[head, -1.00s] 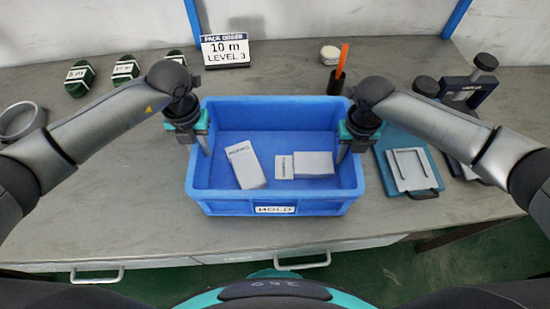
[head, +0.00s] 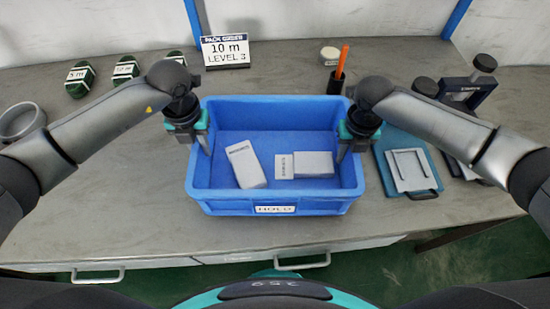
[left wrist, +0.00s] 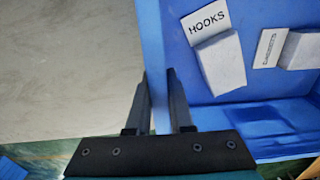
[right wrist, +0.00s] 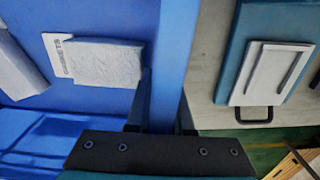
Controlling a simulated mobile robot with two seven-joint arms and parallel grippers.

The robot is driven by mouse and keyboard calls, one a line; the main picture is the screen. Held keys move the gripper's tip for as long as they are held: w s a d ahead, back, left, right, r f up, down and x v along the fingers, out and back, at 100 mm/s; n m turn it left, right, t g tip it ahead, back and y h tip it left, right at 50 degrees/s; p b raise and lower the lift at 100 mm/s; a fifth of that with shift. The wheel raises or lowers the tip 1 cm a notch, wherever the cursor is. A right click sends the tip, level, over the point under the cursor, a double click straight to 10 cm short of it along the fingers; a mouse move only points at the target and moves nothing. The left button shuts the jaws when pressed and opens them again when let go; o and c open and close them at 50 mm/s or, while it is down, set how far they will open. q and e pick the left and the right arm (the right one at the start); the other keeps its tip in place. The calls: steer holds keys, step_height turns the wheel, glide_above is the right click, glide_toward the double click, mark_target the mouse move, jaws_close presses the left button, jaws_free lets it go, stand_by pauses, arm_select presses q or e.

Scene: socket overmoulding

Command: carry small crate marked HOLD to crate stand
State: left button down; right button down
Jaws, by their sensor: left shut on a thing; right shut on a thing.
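The small blue crate marked HOLD (head: 275,209) is in the middle of the head view, over the grey bench. Two pale blocks lie in it: one labelled HOOKS (left wrist: 222,62) on the left, one labelled GROMMETS or similar (right wrist: 103,62) on the right. My left gripper (head: 205,150) is shut on the crate's left wall (left wrist: 152,60). My right gripper (head: 343,152) is shut on the crate's right wall (right wrist: 172,60). Whether the crate touches the bench cannot be told. I do not make out a crate stand.
A teal board with a grey plate (head: 412,171) lies close to the crate's right. A black clamp-like tool (head: 468,90), a pen cup (head: 336,82), a sign (head: 226,50) and green coils (head: 80,76) stand farther back. A grey ring (head: 20,122) lies left. The bench left of the crate is clear.

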arm_select(q)
steer(key=shift+r+p, duration=2.2)
steer(key=shift+r, duration=0.15)
steer(key=shift+s, duration=0.1)
